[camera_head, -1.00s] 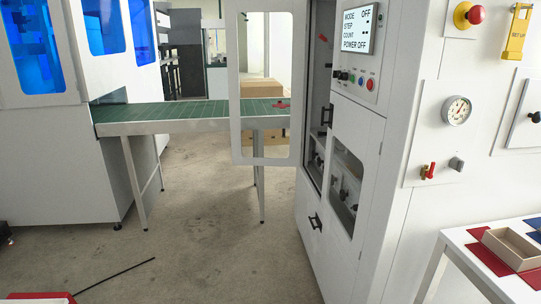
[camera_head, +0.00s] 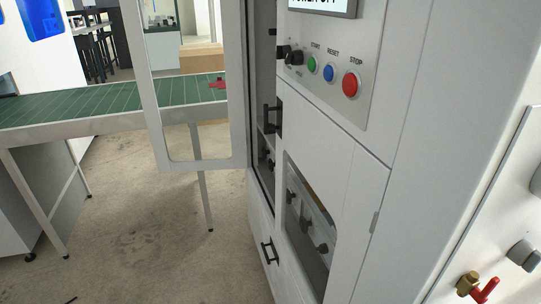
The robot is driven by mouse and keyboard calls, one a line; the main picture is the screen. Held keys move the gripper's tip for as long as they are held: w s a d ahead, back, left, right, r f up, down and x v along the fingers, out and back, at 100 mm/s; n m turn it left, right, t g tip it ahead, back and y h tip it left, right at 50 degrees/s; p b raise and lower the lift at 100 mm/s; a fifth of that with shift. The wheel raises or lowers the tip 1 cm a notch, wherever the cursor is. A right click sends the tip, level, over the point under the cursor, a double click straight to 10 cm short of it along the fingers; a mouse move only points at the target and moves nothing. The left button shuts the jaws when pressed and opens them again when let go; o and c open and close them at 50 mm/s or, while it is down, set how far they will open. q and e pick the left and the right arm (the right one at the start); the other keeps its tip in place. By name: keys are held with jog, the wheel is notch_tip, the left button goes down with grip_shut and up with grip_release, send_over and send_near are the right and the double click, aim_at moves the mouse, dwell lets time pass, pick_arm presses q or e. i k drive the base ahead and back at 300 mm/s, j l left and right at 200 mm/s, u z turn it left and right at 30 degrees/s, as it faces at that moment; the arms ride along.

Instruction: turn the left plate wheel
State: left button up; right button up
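A white machine cabinet (camera_head: 345,165) stands at the centre right. Its lower window (camera_head: 308,232) shows dark knobs or wheels (camera_head: 321,249) inside, seen at a steep angle. I cannot tell which of these is the left plate wheel. A narrow opening beside the open framed door (camera_head: 197,158) also shows dark parts (camera_head: 266,163), partly hidden by the cabinet edge. Neither of my grippers is in view.
A control panel with a green start button (camera_head: 311,64), blue reset button (camera_head: 328,73) and red stop button (camera_head: 350,84) is on the cabinet. A green conveyor (camera_head: 70,105) stands at the left. A red-handled valve (camera_head: 485,290) is at lower right. Floor in front is clear.

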aim_at(265, 153)
jog(key=z, duration=3.65)
jog(key=u, duration=3.65)
jog(key=i+j+z, duration=0.1)
jog(key=i+j, duration=0.2)
jog(key=i+j+z, duration=0.1)
jog(key=i+j, duration=0.15)
jog(key=j, duration=0.2)
jog(key=i+j, duration=0.25)
jog(key=j, duration=0.2)
jog(key=i+j+z, duration=0.15)
jog(key=j, duration=0.25)
jog(key=i, duration=0.1)
